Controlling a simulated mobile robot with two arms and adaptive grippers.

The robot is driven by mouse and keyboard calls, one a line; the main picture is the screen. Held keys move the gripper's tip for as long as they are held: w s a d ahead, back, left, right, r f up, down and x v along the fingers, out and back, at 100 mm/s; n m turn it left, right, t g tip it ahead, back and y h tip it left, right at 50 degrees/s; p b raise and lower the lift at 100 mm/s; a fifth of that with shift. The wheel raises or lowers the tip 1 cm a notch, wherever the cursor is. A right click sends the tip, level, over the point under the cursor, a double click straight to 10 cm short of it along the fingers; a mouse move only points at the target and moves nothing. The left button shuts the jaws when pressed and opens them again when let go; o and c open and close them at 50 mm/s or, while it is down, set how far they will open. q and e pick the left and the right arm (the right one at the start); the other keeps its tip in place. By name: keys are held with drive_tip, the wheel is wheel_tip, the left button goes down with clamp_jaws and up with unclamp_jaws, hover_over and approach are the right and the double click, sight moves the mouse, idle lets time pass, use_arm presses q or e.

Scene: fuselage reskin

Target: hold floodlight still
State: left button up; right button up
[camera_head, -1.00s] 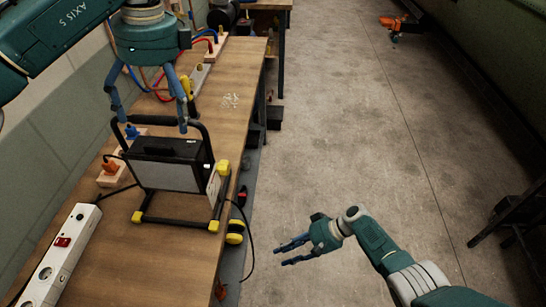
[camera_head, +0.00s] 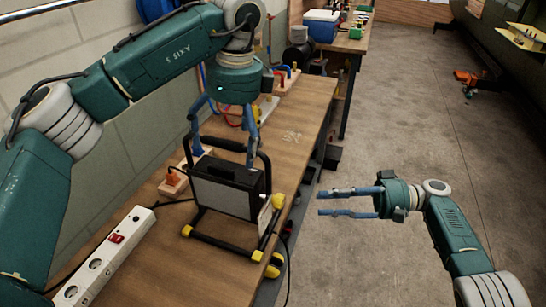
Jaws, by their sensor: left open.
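The floodlight (camera_head: 227,190) stands on the wooden workbench (camera_head: 190,270). It has a black lamp body with a pale front, a dark tubular stand and yellow feet. My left gripper (camera_head: 222,150) points down over it with its blue fingers spread apart on either side of the stand's top handle. Whether the fingers touch the floodlight cannot be told. My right gripper (camera_head: 345,202) is open and empty, out over the floor to the right of the bench, with its fingers pointing left.
A white power strip (camera_head: 105,258) with a red switch lies at the bench's front left. Wooden blocks with plugs (camera_head: 174,182) stand behind the floodlight. A blue and white cooler (camera_head: 321,26) is on a farther bench. The concrete floor (camera_head: 400,130) is mostly clear.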

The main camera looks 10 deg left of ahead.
sight(229, 170)
use_arm(q)
drive_tip(key=f, duration=0.3)
drive_tip(key=a+f, duration=0.1)
drive_tip(key=f, duration=0.5)
drive_tip(key=shift+w+a, duration=0.15)
drive_tip(key=shift+a, duration=0.1)
